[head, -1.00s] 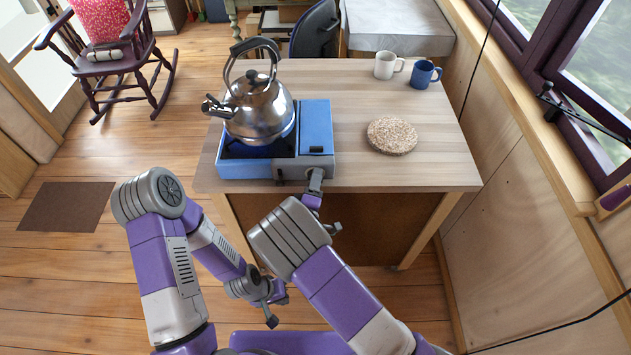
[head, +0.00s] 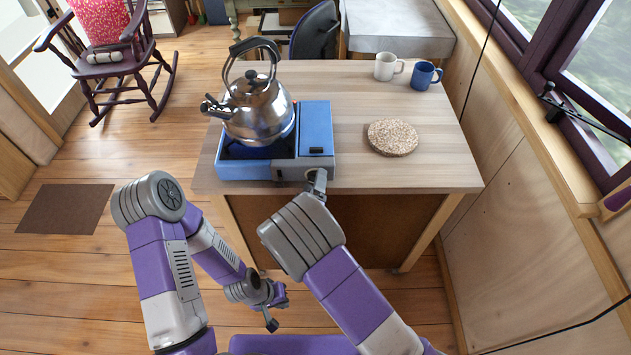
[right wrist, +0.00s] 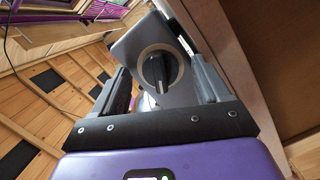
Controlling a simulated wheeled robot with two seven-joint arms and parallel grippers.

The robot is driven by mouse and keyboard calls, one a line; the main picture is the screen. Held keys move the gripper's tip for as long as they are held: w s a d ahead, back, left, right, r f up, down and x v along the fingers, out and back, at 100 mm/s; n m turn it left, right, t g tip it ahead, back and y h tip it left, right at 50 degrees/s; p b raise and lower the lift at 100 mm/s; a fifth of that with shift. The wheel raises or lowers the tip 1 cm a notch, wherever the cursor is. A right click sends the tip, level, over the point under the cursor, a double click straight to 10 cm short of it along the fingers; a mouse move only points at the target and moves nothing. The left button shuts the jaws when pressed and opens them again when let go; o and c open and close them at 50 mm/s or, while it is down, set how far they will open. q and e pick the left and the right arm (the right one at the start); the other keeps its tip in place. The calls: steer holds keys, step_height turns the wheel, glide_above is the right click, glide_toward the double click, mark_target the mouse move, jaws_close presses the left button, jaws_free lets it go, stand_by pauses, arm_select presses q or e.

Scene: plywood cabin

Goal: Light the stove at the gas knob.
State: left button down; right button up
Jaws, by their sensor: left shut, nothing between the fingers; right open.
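The blue camping stove (head: 317,130) stands at the table's near edge, with a steel kettle (head: 260,112) on its burner side. In the right wrist view the black gas knob (right wrist: 160,70), with a pale pointer line, sits in a round ring on the stove's grey front panel (right wrist: 132,47). My right gripper (right wrist: 158,68) is open, its fingers on either side of the knob; contact cannot be told. In the head view it shows at the stove's front (head: 317,182), partly hidden by my arm. My left gripper (head: 275,304) is shut and empty, low in front of the table.
The wooden table (head: 425,170) also holds a round cork mat (head: 392,138), a white mug (head: 387,66) and a blue mug (head: 424,75). The table's right front is clear. A window wall runs along the right; a rocking chair (head: 112,60) stands far left.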

steer(key=s+a, duration=0.1)
steer(key=s, duration=0.5)
steer(key=shift+s+r+p, duration=0.15)
steer(key=shift+r+p, duration=0.15)
stand_by(0.4)
steer(key=s+d+f+m+g+y, duration=0.1)
steer(key=s+d+f+m+g, duration=0.2)
steer(key=f, duration=0.5)
steer(key=s+d+f+m+g+y, duration=0.1)
steer(key=d+f+m+g, duration=0.2)
steer(key=d+f+g, duration=0.35)
steer(key=s+f+m+g+y, duration=0.2)
steer(key=s+f+m+g, duration=0.1)
steer(key=s, duration=0.5)
steer(key=s+d+f+m+g+y, duration=0.1)
steer(key=s+f+m+g+y, duration=0.2)
steer(key=s, duration=0.5)
steer(key=shift+d+f+m+g+b, duration=0.2)
steer(key=shift+f+m+g+b, duration=0.1)
steer(key=shift+f+m+g, duration=0.25)
